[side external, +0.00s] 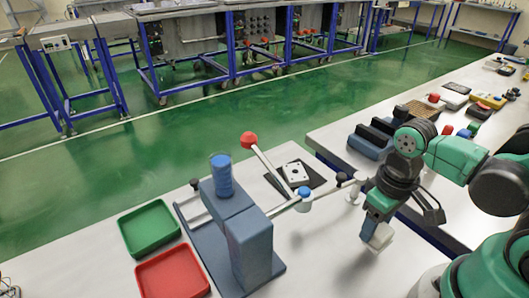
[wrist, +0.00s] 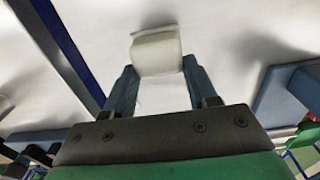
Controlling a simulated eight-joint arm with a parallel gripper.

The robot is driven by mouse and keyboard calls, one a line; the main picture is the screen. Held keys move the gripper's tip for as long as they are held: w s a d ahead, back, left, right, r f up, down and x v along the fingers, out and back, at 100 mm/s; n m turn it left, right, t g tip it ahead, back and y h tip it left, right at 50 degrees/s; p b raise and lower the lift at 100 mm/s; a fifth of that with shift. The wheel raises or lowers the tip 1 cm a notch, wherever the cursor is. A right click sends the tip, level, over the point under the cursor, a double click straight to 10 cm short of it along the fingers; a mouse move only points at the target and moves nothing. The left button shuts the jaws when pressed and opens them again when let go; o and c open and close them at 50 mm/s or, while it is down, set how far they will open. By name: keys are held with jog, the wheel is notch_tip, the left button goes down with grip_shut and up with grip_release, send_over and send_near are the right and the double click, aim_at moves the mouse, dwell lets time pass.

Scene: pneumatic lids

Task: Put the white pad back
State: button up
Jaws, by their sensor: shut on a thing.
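The white pad (side external: 378,237) is a small pale block at the end of my gripper (side external: 372,226). In the wrist view the pad (wrist: 157,50) sits between the two fingertips of my gripper (wrist: 157,68), which is shut on it. It is held over the white table, right of the blue-grey fixture; its exact height is hard to tell. A white block with dark holes (side external: 296,172) lies on a black plate (side external: 310,183) behind the fixture's bar.
The fixture (side external: 248,245) has a blue cylinder (side external: 221,175), a red-knobbed lever (side external: 249,140) and a long bar. A green tray (side external: 149,228) and red tray (side external: 172,275) stand left. A second table (side external: 335,135) carries blue blocks (side external: 370,140). The table between fixture and gripper is clear.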

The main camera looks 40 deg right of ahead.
jog(key=shift+f, duration=1.15)
jog(key=o, duration=1.1)
jog(key=shift+r, duration=5.85)
jog(key=w+t, duration=0.3)
jog(key=w, duration=0.1)
jog(key=w+t, duration=0.4)
jog(key=w, duration=0.1)
jog(key=shift+d, duration=0.1)
